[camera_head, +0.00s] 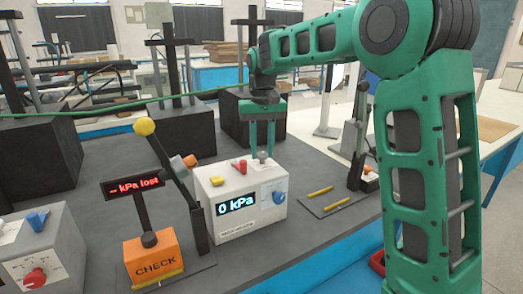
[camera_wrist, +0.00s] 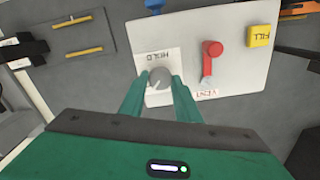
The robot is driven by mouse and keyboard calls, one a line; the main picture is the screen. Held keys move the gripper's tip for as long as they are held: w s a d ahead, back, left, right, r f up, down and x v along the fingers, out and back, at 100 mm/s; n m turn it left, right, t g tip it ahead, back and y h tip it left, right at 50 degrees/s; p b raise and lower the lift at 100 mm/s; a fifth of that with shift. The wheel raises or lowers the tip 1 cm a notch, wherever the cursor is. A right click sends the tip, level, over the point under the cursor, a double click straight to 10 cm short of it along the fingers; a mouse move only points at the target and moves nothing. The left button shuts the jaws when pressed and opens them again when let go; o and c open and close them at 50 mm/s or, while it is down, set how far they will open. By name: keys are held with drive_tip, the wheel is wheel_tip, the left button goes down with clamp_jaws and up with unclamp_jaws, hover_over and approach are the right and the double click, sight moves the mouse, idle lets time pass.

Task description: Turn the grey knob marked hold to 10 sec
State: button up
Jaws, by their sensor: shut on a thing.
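The grey knob (camera_wrist: 159,77) sits on a white label plate marked HOLD (camera_wrist: 150,58) on top of the white box (camera_head: 222,192), whose display reads 0 kPa. The knob (camera_head: 263,157) also shows small in the head view, between the fingertips. My gripper (camera_wrist: 158,84) points down from above with its green fingers on either side of the knob, shut on it. In the head view my gripper (camera_head: 263,154) reaches the right part of the box top. The 10 sec mark is not readable; part of the plate is hidden by the fingers.
A red lever (camera_wrist: 212,49) marked VENT and a yellow FILL button (camera_wrist: 260,36) stand beside the knob. An orange CHECK block (camera_head: 153,259) stands left, yellow sticks (camera_head: 320,192) lie right.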

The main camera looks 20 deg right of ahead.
sight(262, 153)
drive_tip(key=shift+m, duration=0.5)
drive_tip(key=o, duration=1)
drive_tip(key=shift+o, duration=0.2)
wheel_tip(262, 153, up, 11)
drive_tip(key=shift+f, duration=0.15)
